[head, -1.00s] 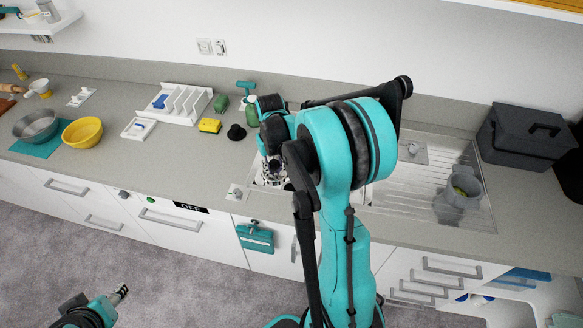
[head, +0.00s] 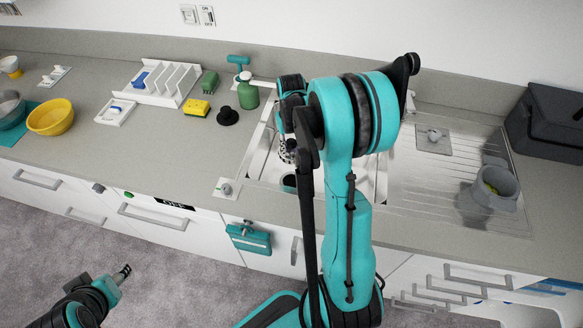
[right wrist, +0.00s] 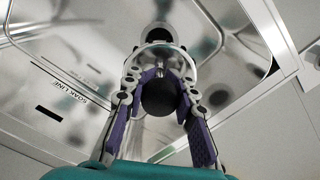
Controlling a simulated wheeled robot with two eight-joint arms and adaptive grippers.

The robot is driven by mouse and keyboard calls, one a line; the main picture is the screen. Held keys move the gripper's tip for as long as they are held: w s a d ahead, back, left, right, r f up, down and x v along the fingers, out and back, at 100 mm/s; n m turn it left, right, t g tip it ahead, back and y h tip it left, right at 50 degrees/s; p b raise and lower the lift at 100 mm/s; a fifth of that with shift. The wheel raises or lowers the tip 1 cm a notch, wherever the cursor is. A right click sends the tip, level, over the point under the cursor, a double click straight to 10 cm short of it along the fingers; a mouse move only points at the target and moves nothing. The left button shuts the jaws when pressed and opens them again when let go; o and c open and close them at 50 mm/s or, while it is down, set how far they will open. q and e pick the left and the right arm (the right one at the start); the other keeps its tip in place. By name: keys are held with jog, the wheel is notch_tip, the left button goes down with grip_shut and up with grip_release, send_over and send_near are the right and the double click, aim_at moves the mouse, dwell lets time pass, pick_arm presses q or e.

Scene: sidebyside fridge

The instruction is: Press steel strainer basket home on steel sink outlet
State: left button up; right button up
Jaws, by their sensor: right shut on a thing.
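My right gripper (head: 287,152) points down into the sink bowl (head: 262,168), partly hidden by my arm. In the right wrist view its fingers (right wrist: 160,72) are shut on the steel strainer basket (right wrist: 158,52), whose shiny rim shows between the fingertips. A dark round part (right wrist: 158,98) sits between the purple pads; I cannot tell whether it is the basket's knob. A dark round opening with a steel ring (right wrist: 157,32), seemingly the sink outlet, shows just beyond the basket. I cannot tell whether they touch. My left gripper (head: 122,272) is low over the floor, away from the counter.
A green bottle (head: 248,96), black knob-like item (head: 227,116) and yellow sponge (head: 197,107) stand left of the sink. A grey pot (head: 494,188) is on the drainboard (head: 430,190). A dark toolbox (head: 548,122) stands at right.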

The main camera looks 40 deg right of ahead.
notch_tip(320, 180, down, 9)
jog(key=b, duration=0.5)
jog(key=shift+f, duration=0.15)
notch_tip(320, 180, down, 6)
jog(key=b, duration=0.5)
jog(key=shift+f, duration=0.65)
dwell(1.2)
jog(key=o, duration=1.1)
